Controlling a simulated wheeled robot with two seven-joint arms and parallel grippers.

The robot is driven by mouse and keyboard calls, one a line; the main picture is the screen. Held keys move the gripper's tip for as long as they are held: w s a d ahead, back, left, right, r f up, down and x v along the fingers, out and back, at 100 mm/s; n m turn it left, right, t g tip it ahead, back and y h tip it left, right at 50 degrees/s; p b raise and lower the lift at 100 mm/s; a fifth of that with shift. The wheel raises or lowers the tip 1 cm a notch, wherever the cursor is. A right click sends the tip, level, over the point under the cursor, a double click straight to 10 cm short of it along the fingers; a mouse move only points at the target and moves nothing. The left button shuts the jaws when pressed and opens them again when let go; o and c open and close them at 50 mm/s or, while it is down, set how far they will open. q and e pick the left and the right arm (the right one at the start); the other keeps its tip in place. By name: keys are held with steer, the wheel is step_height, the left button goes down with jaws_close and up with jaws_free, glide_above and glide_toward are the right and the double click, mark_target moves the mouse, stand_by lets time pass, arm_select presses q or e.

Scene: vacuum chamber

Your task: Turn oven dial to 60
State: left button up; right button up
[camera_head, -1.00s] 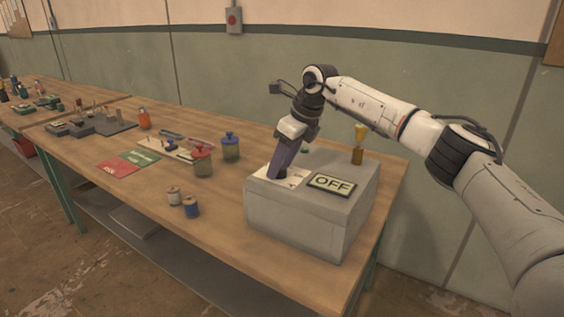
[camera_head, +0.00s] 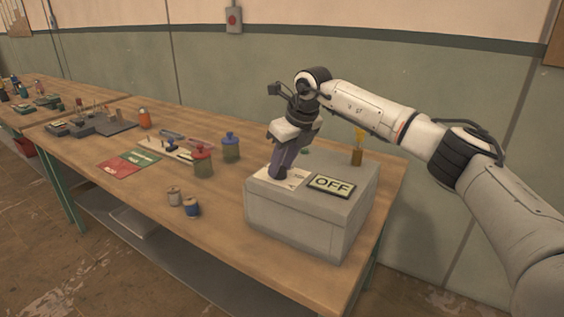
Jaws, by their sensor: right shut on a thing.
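The oven is a grey box (camera_head: 293,226) at the near right end of the wooden table. A display (camera_head: 331,184) on its top reads OFF. A pale dial plate (camera_head: 297,182) lies on the top, left of the display. My right gripper (camera_head: 279,174) points down onto this plate and is shut on the dial. The fingers hide the dial itself, so its setting cannot be read. My left gripper is not in view.
A yellow-handled tool (camera_head: 357,148) stands at the box's back right. A red jar (camera_head: 202,160), a blue-lidded jar (camera_head: 230,147) and two spools (camera_head: 191,206) stand left of the box. Red and green cards (camera_head: 118,167) lie farther left.

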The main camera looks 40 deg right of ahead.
steer(key=m, duration=0.1)
steer(key=m+h, duration=0.1)
steer(key=m, duration=0.2)
steer(key=shift+a+h, duration=0.25)
steer(key=shift+h, duration=0.15)
steer(key=m+h, duration=0.1)
steer(key=m, duration=0.3)
steer(key=shift+w+m+g, duration=0.1)
steer(key=shift+m+g, duration=0.2)
steer(key=shift+r+m+h, duration=0.1)
steer(key=shift+m+h, duration=0.2)
steer(key=o, duration=1)
steer(key=shift+o, duration=0.2)
steer(key=b+v, duration=0.1)
steer(key=v, duration=0.9)
steer(key=shift+a, duration=0.1)
